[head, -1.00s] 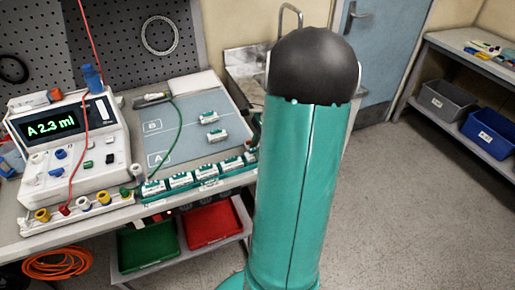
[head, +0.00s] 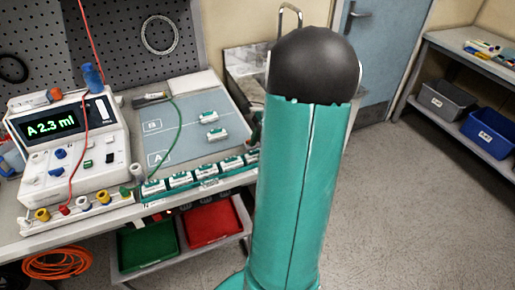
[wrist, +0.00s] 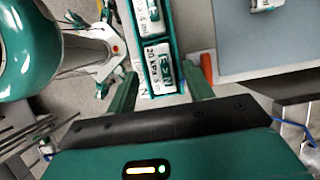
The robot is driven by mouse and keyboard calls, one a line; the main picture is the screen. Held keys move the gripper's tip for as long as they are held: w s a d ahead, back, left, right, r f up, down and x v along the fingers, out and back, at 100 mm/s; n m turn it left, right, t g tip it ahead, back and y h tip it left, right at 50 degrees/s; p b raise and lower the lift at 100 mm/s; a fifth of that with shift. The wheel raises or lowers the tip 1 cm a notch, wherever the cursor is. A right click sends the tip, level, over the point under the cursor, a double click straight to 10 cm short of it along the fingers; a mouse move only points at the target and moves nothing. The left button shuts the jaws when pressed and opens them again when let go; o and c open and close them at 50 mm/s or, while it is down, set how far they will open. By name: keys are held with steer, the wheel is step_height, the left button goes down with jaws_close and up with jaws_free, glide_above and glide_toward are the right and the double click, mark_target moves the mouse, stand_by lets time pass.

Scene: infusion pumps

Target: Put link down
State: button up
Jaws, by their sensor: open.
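A row of white-and-green links (head: 180,179) lies in a rack along the bench's front edge in the head view. Two more links (head: 217,134) lie on the grey mat (head: 185,112) marked A and B. In the wrist view my gripper (wrist: 166,80) is open. A link marked 20 kPa (wrist: 161,73) sits in the row between and just ahead of the fingers, with a gap on both sides. Another link (wrist: 150,20) adjoins it, and one (wrist: 262,5) shows on the mat. My arm hides most of the gripper in the head view.
A pump unit (head: 75,140) reading A 2.3 ml stands left on the bench, with red and green leads. Green (head: 147,246) and red (head: 210,222) trays sit below. An orange piece (wrist: 207,68) is beside the right finger. Floor at right is clear.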

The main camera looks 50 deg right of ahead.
steer(key=v, duration=1.1)
steer(key=w+a+r+n+h, duration=0.1)
steer(key=w+a+r+n, duration=0.15)
steer(key=a, duration=0.45)
steer(key=w+a+r+n+h, duration=0.1)
steer(key=a+n, duration=0.3)
steer(key=a, duration=0.3)
steer(key=w+a+r+n+h, duration=0.1)
steer(key=w+a+r+n, duration=0.1)
steer(key=a+n, duration=0.3)
steer(key=s+a+n+t, duration=0.1)
steer(key=s+a+n, duration=0.2)
steer(key=a+n, duration=0.3)
steer(key=s+a+n+t, duration=0.2)
steer(key=a+n, duration=0.4)
steer(key=a, duration=0.9)
steer(key=shift+s+r+n+h, duration=0.25)
steer(key=shift+s+n+h, duration=0.15)
steer(key=shift+s, duration=0.1)
steer(key=shift+d, duration=0.15)
